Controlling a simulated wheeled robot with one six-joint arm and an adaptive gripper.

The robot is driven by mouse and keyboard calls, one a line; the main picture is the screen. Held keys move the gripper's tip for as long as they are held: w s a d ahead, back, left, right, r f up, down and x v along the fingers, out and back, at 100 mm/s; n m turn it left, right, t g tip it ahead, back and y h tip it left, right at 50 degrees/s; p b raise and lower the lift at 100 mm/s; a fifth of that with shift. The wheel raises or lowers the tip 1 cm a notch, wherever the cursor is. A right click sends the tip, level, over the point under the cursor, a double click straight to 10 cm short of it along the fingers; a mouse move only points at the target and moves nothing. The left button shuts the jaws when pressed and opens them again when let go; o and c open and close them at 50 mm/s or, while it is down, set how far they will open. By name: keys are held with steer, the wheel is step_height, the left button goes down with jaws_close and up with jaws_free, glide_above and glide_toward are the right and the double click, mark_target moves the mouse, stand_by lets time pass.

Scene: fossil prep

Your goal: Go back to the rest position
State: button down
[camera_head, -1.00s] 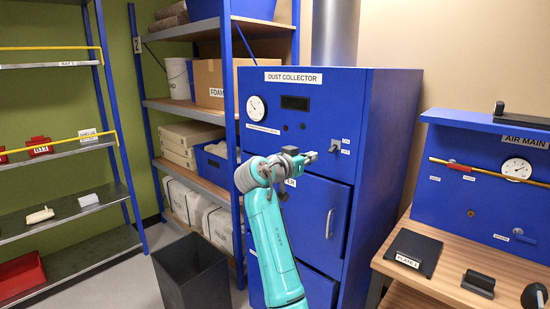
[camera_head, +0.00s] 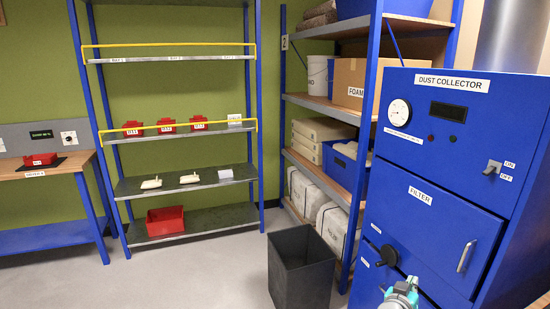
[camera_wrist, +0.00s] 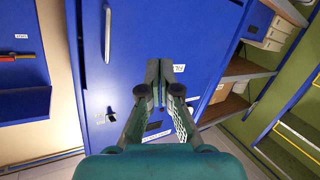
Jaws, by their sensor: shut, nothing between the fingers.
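My gripper (camera_wrist: 159,68) is in the wrist view, with its two fingers together and nothing held between them. It points toward the blue dust collector (camera_wrist: 132,30), whose front fills the middle of that view; the gap to it is hard to judge. In the head view, the dust collector (camera_head: 437,190) stands at the right. Only a small teal and grey part of my arm shows there, at the bottom edge in front of the dust collector. The gripper's fingers cannot be made out in the head view.
A dark open bin (camera_head: 300,270) stands on the floor left of the dust collector. A shelf rack (camera_head: 185,183) with red boxes and pale pieces stands at the back. A workbench (camera_head: 45,168) is at far left. The floor at front left is clear.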

steer(key=s+a+f+n+t+y, duration=0.1)
steer(key=s+a+f+n+y, duration=0.1)
steer(key=s+a+f, duration=0.5)
steer(key=s+a+f+n+y, duration=0.25)
steer(key=s+f, duration=0.25)
steer(key=s, duration=0.5)
steer(key=s+a+f+n+t+y, duration=0.1)
steer(key=s+a+f+y, duration=0.2)
steer(key=s+f, duration=0.45)
steer(key=s+a+r+y, duration=0.1)
steer(key=s+a+r, duration=0.15)
steer(key=s, duration=0.65)
steer(key=s+a+r+y, duration=0.2)
steer(key=s+a, duration=0.1)
steer(key=s, duration=0.6)
steer(key=s+r+t, duration=0.1)
steer(key=s+r, duration=0.7)
steer(key=s, duration=0.4)
steer(key=shift+a+r, duration=0.35)
